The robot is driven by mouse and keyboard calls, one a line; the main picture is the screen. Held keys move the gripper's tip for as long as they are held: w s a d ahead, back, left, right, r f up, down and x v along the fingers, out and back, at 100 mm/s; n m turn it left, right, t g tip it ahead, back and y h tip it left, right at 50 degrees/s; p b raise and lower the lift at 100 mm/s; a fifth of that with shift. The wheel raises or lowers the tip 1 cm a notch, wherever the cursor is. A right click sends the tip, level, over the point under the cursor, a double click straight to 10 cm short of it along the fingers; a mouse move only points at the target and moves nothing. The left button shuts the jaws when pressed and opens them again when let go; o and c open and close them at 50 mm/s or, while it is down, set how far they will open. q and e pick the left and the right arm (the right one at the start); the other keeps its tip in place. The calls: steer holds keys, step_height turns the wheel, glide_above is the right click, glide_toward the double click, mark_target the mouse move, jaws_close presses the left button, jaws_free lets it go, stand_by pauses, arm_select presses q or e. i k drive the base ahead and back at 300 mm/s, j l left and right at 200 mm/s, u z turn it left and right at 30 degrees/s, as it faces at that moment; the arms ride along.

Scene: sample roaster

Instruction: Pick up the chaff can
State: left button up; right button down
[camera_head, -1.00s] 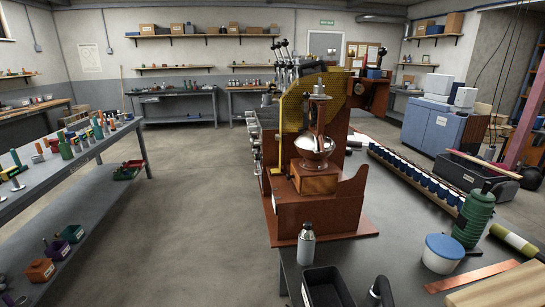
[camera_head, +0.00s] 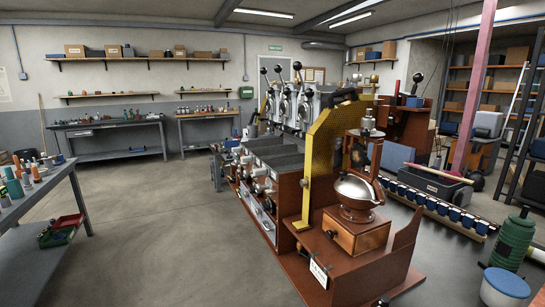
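I cannot tell for certain which thing is the chaff can. In the head view, a green ribbed canister with a dark top (camera_head: 515,240) stands upright at the right edge. A white tub with a blue lid (camera_head: 504,287) stands in front of it, cut by the bottom edge. The roaster bench (camera_head: 285,165) runs through the middle with silver drum units on it. A copper-and-steel grinder with a wooden drawer (camera_head: 357,236) stands at its near end, beside a yellow perforated guard (camera_head: 322,150). Neither of my grippers is in view.
A row of blue cups (camera_head: 428,203) lies along the right table. A black bin (camera_head: 436,183) stands behind it. At left is a table with coloured tools (camera_head: 60,190) and a red-green tray (camera_head: 62,230) below. The grey floor (camera_head: 165,230) between is clear.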

mark_target(252, 128)
steer(key=i+j, duration=0.2)
steer(key=j, duration=0.15)
steer(key=i+j+z, duration=0.1)
steer(key=i+j, duration=0.35)
steer(key=j, duration=0.25)
steer(key=i+j+z, duration=0.1)
steer(key=j, duration=0.25)
steer(key=i+z, duration=0.1)
steer(key=z, duration=2.35)
steer(key=u, duration=2.45)
steer(key=z, duration=0.35)
steer(key=i+j+z, duration=0.15)
steer(key=j+z, duration=0.15)
steer(key=z, duration=0.15)
steer(key=i+j+z, duration=0.1)
steer(key=j+z, duration=0.25)
steer(key=z, duration=0.15)
steer(key=j+z, duration=0.45)
steer(key=i+l, duration=0.05)
